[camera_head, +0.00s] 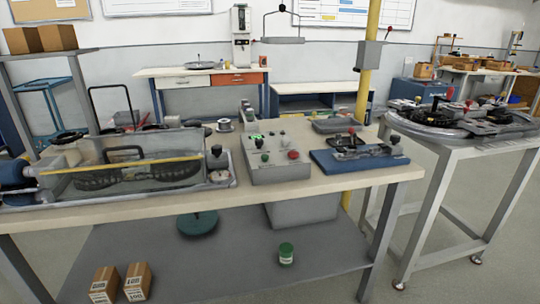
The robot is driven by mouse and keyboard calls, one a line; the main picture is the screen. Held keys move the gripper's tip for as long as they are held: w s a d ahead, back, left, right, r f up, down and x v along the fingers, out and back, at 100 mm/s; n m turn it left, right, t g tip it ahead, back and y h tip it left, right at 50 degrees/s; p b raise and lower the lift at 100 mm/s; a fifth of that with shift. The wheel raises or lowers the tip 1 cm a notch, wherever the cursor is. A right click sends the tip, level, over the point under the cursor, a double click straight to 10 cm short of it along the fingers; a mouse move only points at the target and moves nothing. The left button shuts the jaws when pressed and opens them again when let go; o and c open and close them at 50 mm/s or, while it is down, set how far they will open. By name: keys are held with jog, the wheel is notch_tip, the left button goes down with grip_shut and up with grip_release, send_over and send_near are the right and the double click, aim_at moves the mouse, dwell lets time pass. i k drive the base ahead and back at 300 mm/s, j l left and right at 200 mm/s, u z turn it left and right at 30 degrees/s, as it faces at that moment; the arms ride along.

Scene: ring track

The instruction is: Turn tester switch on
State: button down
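A grey control box (274,172), which looks like the tester, sits on the workbench (320,188) near its middle. Its sloped top carries a small green-lit display (256,137), a red button (293,155), a green button (265,157) and small black knobs. Which of these is the switch, and its position, is too small to tell. My gripper is not in view.
Left of the box stand a clear-covered machine (125,170) and a small black-knobbed unit (217,165). A blue fixture (358,158) lies to the right. A yellow post (368,65) rises behind the bench. A round-topped table (450,125) stands right, with open floor between.

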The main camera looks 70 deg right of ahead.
aim_at(259, 143)
jog(key=l, duration=0.45)
jog(key=i+l, duration=0.15)
jog(key=l, duration=0.3)
jog(key=l+z, duration=0.1)
jog(key=l, duration=0.4)
jog(key=i+l, duration=0.15)
jog(key=l, duration=0.3)
